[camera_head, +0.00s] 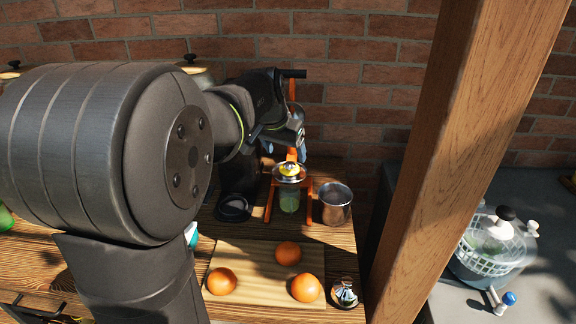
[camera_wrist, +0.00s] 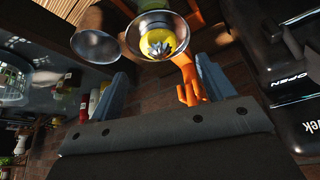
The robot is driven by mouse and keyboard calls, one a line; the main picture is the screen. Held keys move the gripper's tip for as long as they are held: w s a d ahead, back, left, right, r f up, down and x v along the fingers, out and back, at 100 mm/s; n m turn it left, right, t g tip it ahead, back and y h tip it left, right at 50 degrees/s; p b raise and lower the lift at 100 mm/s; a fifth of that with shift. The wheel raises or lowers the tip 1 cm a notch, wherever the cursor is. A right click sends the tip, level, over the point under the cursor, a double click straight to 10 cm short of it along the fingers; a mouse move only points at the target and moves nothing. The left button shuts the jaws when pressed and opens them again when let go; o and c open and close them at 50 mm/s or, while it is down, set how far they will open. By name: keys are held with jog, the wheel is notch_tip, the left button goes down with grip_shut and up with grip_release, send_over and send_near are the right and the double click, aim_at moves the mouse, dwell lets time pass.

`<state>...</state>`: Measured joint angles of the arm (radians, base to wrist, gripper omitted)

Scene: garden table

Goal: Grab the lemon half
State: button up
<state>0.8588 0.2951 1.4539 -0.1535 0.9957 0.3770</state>
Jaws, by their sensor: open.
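The yellow lemon half (camera_head: 290,168) sits in the metal strainer cup (camera_head: 289,178) of an orange-framed stand (camera_head: 269,205), above a glass of green liquid (camera_head: 289,201). My gripper (camera_head: 296,143) is above and close behind it, partly hidden by its own wrist. In the wrist view, the lemon half (camera_wrist: 152,38) shows inside the round metal cup (camera_wrist: 141,20), with a grey toothed piece against it. My gripper's two blue-grey fingers (camera_wrist: 165,87) are spread wide and empty. The lemon half lies beyond the fingertips, between their directions, apart from both.
A metal cup (camera_head: 335,205) stands right of the stand. Orange parts of the stand (camera_wrist: 187,75) reach near one finger. Several oranges (camera_head: 304,288) lie on a cutting board (camera_head: 253,258) in front. A wooden post (camera_head: 450,150) rises at the right, and a brick wall is behind.

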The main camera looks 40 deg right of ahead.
aim_at(288, 161)
jog(key=shift+x, duration=2.7)
jog(key=c, duration=1.1)
jog(key=shift+c, duration=0.2)
